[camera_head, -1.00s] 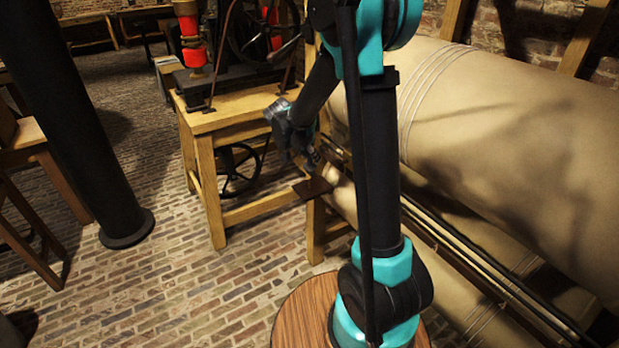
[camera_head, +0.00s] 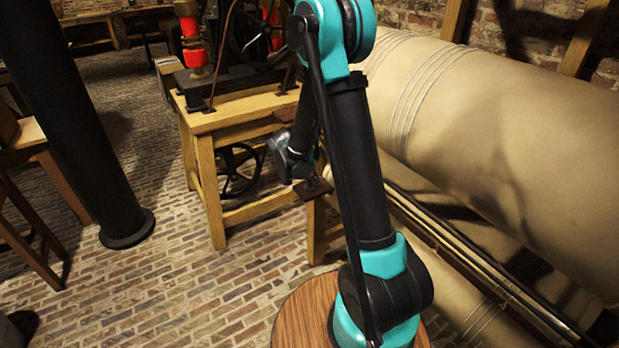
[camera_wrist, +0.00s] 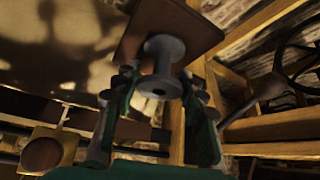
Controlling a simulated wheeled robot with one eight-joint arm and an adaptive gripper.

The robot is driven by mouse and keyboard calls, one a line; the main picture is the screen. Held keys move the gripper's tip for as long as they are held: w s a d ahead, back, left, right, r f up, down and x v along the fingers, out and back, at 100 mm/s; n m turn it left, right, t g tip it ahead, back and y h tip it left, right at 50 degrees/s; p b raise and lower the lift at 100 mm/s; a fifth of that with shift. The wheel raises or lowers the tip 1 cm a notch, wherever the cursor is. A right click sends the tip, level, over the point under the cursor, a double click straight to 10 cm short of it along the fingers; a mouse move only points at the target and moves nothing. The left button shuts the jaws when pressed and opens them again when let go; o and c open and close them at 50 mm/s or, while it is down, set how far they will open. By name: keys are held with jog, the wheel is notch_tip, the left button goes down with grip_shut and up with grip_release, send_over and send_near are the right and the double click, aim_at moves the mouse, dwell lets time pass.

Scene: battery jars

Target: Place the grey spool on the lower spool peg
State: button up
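The grey spool (camera_wrist: 160,82) shows in the wrist view with one flange toward the camera and a dark hole in its middle. Its far end overlaps a brown square plate (camera_wrist: 190,27); I cannot tell whether the two touch. My gripper (camera_wrist: 159,88) has one finger on each side of the spool, close to its near flange. Whether the fingers press on it is not clear. In the head view my gripper (camera_head: 307,176) is small and dark, close to the brown plate (camera_head: 316,189); the spool cannot be made out there. I cannot identify the lower spool peg in either view.
A wooden stand (camera_head: 205,170) with a flywheel machine stands left of my gripper. A large cream roll (camera_head: 520,140) and long rails (camera_head: 470,255) lie to the right. A black column (camera_head: 75,130) stands at the left. The brick floor (camera_head: 150,285) between is clear.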

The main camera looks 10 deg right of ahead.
jog(key=o, duration=0.4)
jog(key=shift+o, duration=0.2)
jog(key=shift+r, duration=0.15)
jog(key=v, duration=1.1)
jog(key=s+d+f+n+y, duration=0.1)
jog(key=s+d+n, duration=0.1)
jog(key=s, duration=0.6)
jog(key=s+d+n+y, duration=0.2)
jog(key=s+d+n, duration=0.1)
jog(key=s, duration=0.5)
jog(key=s+d+f+n+y, duration=0.1)
jog(key=s+d+n, duration=0.2)
jog(key=s, duration=0.5)
jog(key=shift+s+d+f+n+y, duration=0.2)
jog(key=shift+s+f+n+y, duration=0.15)
jog(key=shift+n, duration=0.35)
